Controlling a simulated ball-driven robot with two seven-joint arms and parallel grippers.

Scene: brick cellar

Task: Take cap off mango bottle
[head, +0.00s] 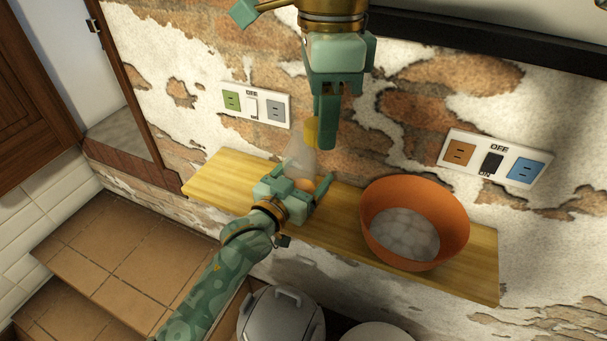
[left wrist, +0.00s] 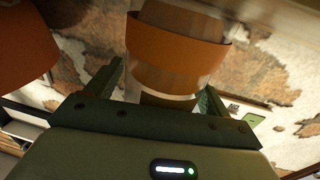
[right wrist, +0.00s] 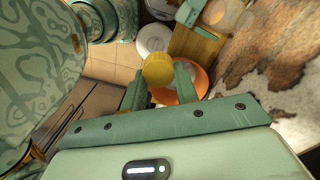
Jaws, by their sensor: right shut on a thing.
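The mango bottle (head: 301,155) is translucent with an orange band and stands on the wooden shelf. In the left wrist view, its orange band (left wrist: 178,72) is large, between the fingers. My left gripper (head: 298,186) has its fingers spread around the lower bottle; I see no clear grip. My right gripper (head: 321,135) points down and is shut on the yellow cap (head: 312,130). The cap (right wrist: 158,70) also shows at the fingertips in the right wrist view, apart from the bottle (right wrist: 222,14). In the head view the cap overlaps the bottle's top.
The wooden shelf (head: 468,272) runs along a brick wall. An orange bowl (head: 437,206) with pale round things stands right of the bottle. Two socket panels (head: 255,104) (head: 494,160) sit on the wall. A lidded pot (head: 281,318) is below the shelf.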

